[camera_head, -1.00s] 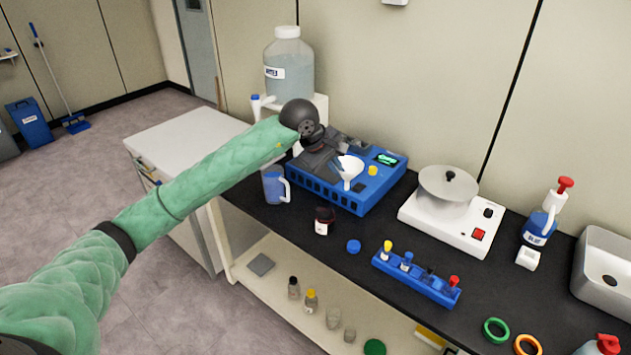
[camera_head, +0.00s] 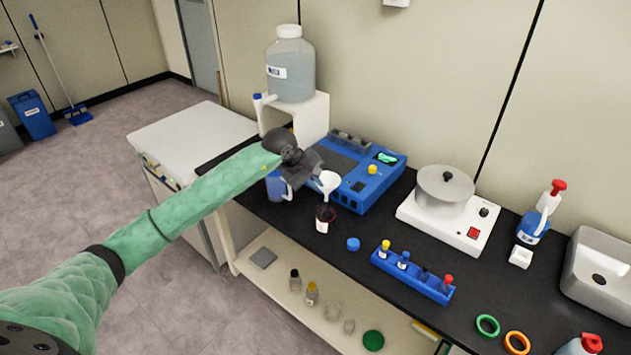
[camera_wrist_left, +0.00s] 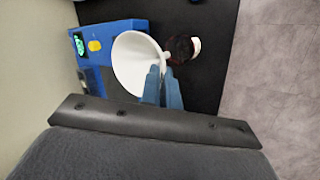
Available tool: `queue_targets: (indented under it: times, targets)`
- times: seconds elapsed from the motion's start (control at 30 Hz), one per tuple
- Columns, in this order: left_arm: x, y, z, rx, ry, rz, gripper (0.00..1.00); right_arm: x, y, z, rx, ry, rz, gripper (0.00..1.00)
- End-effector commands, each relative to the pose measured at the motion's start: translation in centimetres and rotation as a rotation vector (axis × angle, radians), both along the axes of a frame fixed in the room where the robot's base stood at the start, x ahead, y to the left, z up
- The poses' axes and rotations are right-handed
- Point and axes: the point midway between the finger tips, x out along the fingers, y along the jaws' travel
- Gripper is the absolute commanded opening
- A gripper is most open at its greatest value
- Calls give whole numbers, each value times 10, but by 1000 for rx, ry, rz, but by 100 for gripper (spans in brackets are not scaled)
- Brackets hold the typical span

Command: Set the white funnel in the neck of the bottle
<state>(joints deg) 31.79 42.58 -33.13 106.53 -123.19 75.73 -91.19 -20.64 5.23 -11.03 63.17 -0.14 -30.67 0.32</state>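The white funnel (camera_head: 329,181) is held by its rim in my left gripper (camera_head: 318,184), wide end up, just above the small dark bottle (camera_head: 323,222). The bottle has a white label and stands upright on the black counter. In the left wrist view, the blue fingers (camera_wrist_left: 161,88) close on the near edge of the funnel (camera_wrist_left: 130,64). Its stem points at the dark bottle (camera_wrist_left: 181,49). I cannot tell whether the stem tip is over the neck or inside it. My right gripper is not in view.
A blue-and-black device (camera_head: 375,187) stands behind the bottle. A blue mug (camera_head: 276,187) is close on the left, partly hidden by my arm. A blue cap (camera_head: 353,244) and a blue vial rack (camera_head: 412,276) lie to the right. The counter's front edge is near the bottle.

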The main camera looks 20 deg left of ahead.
Motion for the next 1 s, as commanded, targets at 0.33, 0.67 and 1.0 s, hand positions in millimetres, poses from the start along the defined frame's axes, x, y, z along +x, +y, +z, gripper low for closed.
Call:
queue_targets:
  times: [0.33, 0.67, 1.0]
  targets:
    - [0, 0, -8, 1, -1, 0, 0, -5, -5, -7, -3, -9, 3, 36]
    - [0, 0, -10, 1, -1, 0, 0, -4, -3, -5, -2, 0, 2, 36]
    - [0, 0, -9, 1, -1, 0, 25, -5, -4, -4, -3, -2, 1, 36]
